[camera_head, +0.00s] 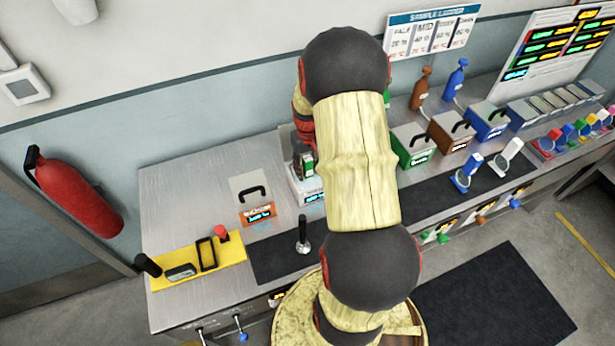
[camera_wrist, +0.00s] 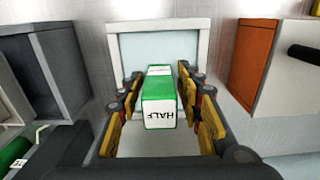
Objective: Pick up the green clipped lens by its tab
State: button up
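In the wrist view a green block with white faces, marked HALF (camera_wrist: 160,103), stands between the fingers of my gripper (camera_wrist: 160,85). Its shape fits a tab, but no lens shows with it. Narrow gaps seem to lie on both sides of it, so my gripper looks open around it. In the head view my gripper (camera_head: 304,158) is mostly hidden by my arm, over a white stand (camera_head: 305,190). At the far right of the bench a small green-topped piece (camera_head: 579,124) stands in a row of coloured pieces; I cannot tell if it is a lens.
An orange-fronted box (camera_wrist: 256,65) with a black handle stands close right of my gripper in the wrist view; a grey box (camera_wrist: 72,70) is at left. Green (camera_head: 413,145), brown and blue handled boxes line the bench. A dark mat (camera_head: 280,254) has a black-handled tool.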

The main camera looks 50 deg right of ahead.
grip_shut()
dwell(0.6)
